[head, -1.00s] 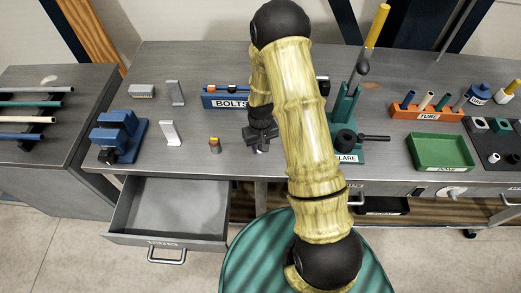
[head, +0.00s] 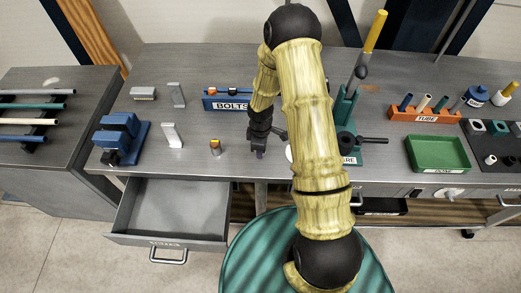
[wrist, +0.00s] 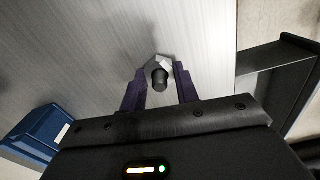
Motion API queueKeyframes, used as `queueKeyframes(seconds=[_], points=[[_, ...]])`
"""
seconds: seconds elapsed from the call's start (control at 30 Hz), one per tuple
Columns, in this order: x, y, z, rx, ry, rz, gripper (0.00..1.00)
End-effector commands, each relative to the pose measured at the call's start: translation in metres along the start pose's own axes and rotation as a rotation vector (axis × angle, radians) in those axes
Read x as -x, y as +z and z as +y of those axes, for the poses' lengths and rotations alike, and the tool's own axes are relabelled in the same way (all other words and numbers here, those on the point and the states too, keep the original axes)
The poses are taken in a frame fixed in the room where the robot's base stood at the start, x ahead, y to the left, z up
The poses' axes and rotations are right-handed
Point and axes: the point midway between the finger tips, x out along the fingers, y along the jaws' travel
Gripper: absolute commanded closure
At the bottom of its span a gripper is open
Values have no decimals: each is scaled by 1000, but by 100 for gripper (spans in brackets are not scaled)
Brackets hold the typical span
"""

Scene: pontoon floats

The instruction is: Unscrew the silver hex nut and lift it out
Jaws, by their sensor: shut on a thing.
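The silver hex nut (wrist: 152,62) shows in the wrist view as a bright faceted rim around the end of a dark round stud (wrist: 160,79). The purple fingers of my gripper (wrist: 159,92) stand on either side of the nut and are shut on it. In the head view my gripper (head: 259,153) points down close to the front edge of the bench. The nut cannot be made out there. Whether the nut is clear of the thread cannot be told.
The grey bench (head: 190,104) holds a blue BOLTS bin (head: 231,104), a short post with a coloured top (head: 215,147), a blue vise (head: 119,134) and a green flaring tool (head: 346,106). An open, empty drawer (head: 178,209) juts out below.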

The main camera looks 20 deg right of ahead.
Motion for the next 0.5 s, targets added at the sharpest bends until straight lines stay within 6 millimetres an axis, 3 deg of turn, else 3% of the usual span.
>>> queueKeyframes(seconds=[0.23,0.5], points=[[3,1,0,390,-1,-1,90],[1,1,1,438,1,-1,90]])
